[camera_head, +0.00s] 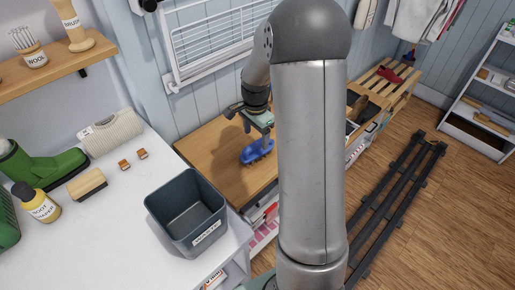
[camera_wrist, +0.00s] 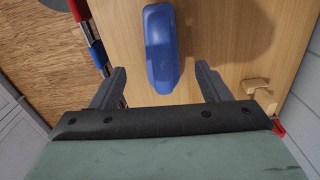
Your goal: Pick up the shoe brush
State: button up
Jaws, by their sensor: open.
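A blue brush-like object (camera_head: 257,150) lies on the wooden tabletop (camera_head: 212,146), directly below my gripper (camera_head: 260,124). In the wrist view, the blue object (camera_wrist: 161,48) appears between and ahead of my two open fingers (camera_wrist: 160,74), with its long side running away from the gripper. The fingers stand apart on either side and do not touch it. Its bristles are not clearly visible from above. My arm hides part of the wooden tabletop.
A dark labelled bin (camera_head: 187,218) stands on the white counter (camera_head: 120,240), near a green boot (camera_head: 45,166) and a yellow bottle (camera_head: 40,206). A white drying rack (camera_head: 215,40) hangs on the wall behind. A small tan piece (camera_wrist: 257,87) lies right of my fingers.

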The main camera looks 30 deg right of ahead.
aim_at(256, 143)
jog(key=shift+w+f+p, duration=0.1)
jog(key=shift+f+p, duration=0.65)
jog(key=shift+f, duration=2.7)
jog(key=c, duration=1.1)
